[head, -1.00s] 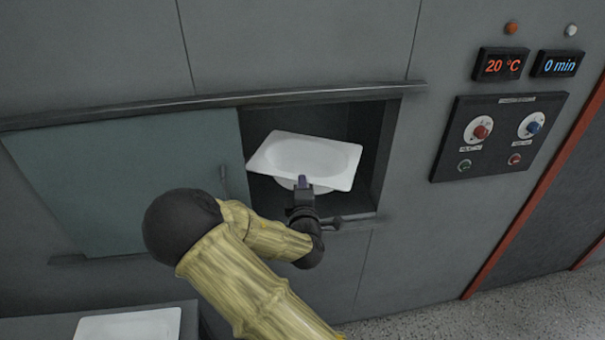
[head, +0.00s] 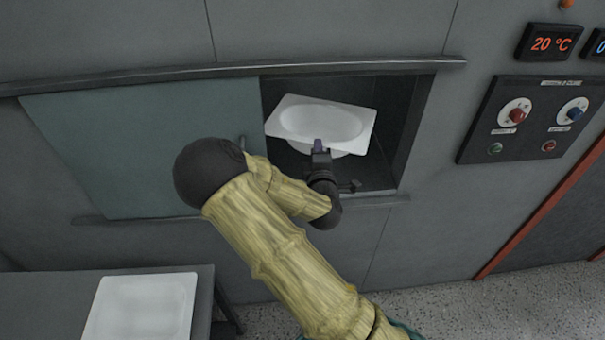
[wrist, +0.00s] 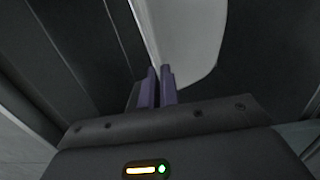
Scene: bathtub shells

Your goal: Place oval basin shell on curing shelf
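The white oval basin shell (head: 322,124), a rectangular rim around an oval bowl, is inside the open cabinet recess, slightly tilted. My gripper (head: 319,148) is at its near rim. In the wrist view, the two purple fingertips of my gripper (wrist: 157,88) are closed on the thin edge of the shell (wrist: 185,45). The shell appears held above the dark recess floor (head: 345,182), which I take as the curing shelf; contact underneath is hidden.
A sliding door (head: 150,150) covers the recess's left part. The dark right wall (head: 410,125) is close to the shell. A second white shell (head: 140,307) lies on a grey table (head: 40,300) at lower left. A control panel (head: 530,118) is to the right.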

